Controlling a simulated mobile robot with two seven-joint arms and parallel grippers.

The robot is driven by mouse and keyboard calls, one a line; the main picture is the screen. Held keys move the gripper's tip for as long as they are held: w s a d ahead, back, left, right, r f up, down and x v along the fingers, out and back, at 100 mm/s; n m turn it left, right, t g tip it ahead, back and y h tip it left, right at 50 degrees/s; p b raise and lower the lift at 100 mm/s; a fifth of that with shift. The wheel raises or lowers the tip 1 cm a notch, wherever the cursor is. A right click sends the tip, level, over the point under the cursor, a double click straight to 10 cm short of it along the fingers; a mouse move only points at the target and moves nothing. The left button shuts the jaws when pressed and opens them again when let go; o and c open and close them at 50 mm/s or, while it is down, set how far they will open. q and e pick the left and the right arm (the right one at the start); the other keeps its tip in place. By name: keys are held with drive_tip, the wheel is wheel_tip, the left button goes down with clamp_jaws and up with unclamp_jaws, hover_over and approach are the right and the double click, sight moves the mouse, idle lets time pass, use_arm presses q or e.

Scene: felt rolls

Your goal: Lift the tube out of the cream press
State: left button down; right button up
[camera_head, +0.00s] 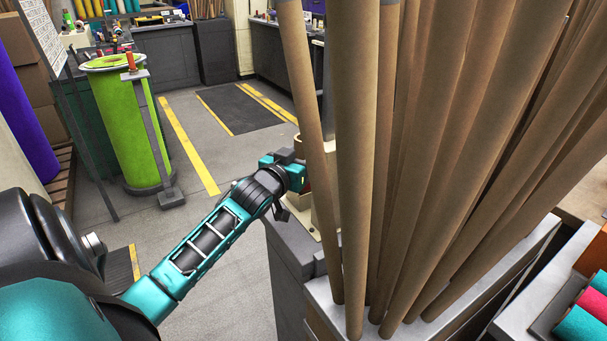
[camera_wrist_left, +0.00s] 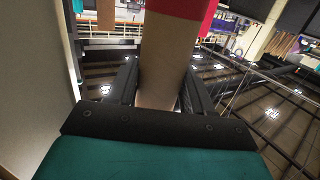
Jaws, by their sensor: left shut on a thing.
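My left gripper (camera_head: 297,174) is at the end of the teal arm, its fingers mostly hidden behind the tall brown tubes in the head view. In the left wrist view the gripper (camera_wrist_left: 163,88) is shut on a tan tube (camera_wrist_left: 163,60) with a red band (camera_wrist_left: 178,6) at the top of that picture. The tube passes between the two dark fingers. The cream press (camera_head: 322,215) shows only in part behind the brown tubes, next to my gripper. I cannot tell whether the tube is still inside the press. My right gripper is in neither view.
Several tall brown tubes (camera_head: 352,150) lean in a grey bin (camera_head: 480,290) close to my left gripper and block the view. A lime-green cylinder (camera_head: 128,125) stands at left. Coloured rolls (camera_head: 583,325) lie at lower right.

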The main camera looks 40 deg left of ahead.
sight(299, 145)
use_arm(q)
drive_tip(key=shift+r, duration=0.1)
wheel_tip(299, 145, up, 3)
drive_tip(key=p, duration=0.3)
drive_tip(key=shift+r, duration=2.45)
